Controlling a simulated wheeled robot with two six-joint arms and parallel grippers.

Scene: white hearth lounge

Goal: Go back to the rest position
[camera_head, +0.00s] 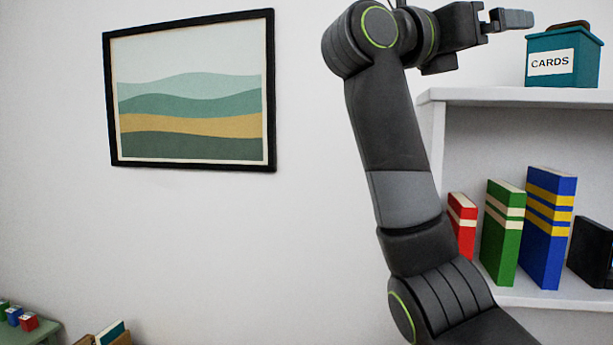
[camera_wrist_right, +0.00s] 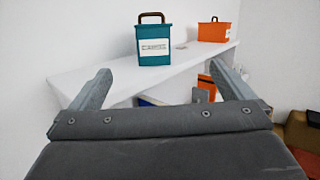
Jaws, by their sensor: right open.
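My right gripper (camera_head: 508,20) is raised at the top of the head view, left of the teal CARDS box on the white shelf. In the right wrist view its two fingers (camera_wrist_right: 162,88) are spread wide apart with nothing between them. The teal box (camera_wrist_right: 153,44) with a brown handle stands on the shelf top beyond the fingers, apart from them. It also shows in the head view (camera_head: 563,58). My left gripper is in neither view.
The white shelf (camera_head: 520,96) holds a red book (camera_head: 462,222), a green book (camera_head: 502,232), a blue book (camera_head: 548,228) and a dark item (camera_head: 592,250). An orange box (camera_wrist_right: 214,31) stands farther along the top. A framed picture (camera_head: 190,92) hangs on the wall.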

